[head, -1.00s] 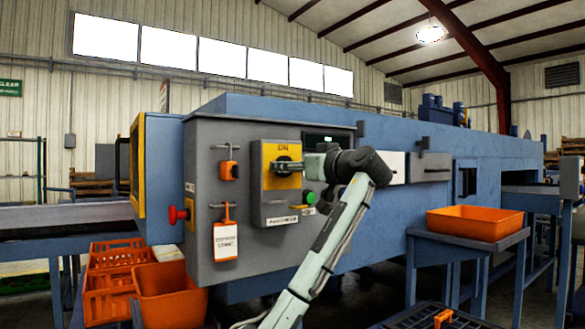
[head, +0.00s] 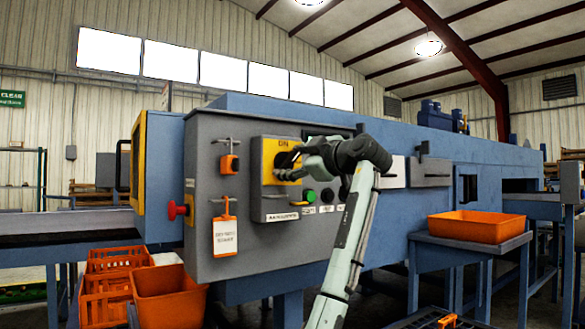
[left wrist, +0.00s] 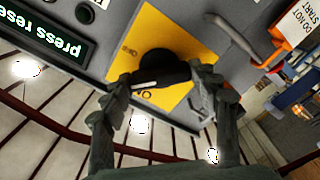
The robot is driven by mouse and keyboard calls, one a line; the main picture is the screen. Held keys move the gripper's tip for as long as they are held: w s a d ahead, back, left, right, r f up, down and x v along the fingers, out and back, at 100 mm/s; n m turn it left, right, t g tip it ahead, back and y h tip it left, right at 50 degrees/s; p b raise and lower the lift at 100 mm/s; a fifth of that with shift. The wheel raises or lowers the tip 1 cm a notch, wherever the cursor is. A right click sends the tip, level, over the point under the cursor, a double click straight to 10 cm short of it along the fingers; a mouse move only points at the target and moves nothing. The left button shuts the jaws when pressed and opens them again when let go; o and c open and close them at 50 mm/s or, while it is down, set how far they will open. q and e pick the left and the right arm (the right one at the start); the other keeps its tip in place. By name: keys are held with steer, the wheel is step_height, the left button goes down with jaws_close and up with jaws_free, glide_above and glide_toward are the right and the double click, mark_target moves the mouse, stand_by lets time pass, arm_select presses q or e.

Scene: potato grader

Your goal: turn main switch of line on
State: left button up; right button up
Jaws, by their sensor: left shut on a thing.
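The main switch is a black rotary knob (left wrist: 163,66) on a yellow plate (head: 269,172), with lettering above it that appears to read "ON". It sits on a grey box on the front of the control cabinet (head: 212,142). My left gripper (head: 284,167) is at the knob, coming from the right. In the left wrist view its fingers (left wrist: 162,82) stand on either side of the knob, shut on it. The gripper hides part of the knob in the head view, so its exact angle is hard to read. My right gripper is not in view.
A red button (head: 174,211) projects at the cabinet's left edge. An orange padlock (head: 230,164) and a tag (head: 225,237) hang left of the switch. Green (head: 310,196) and black (head: 327,195) buttons sit just right of it. Orange bins stand below left and right.

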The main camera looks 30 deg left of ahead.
arm_select(q)
steer(key=n, duration=0.4)
steer(key=shift+f+n+b, duration=0.1)
steer(key=shift+n+b, duration=0.2)
steer(key=n, duration=0.2)
steer(key=shift+n, duration=0.9)
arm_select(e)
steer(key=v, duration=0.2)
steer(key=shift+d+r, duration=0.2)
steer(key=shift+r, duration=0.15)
arm_select(q)
steer(key=shift+n, duration=0.3)
steer(key=o, duration=1.2)
steer(key=shift+c, duration=0.2)
steer(key=shift+s, duration=0.1)
steer(key=v, duration=1.2)
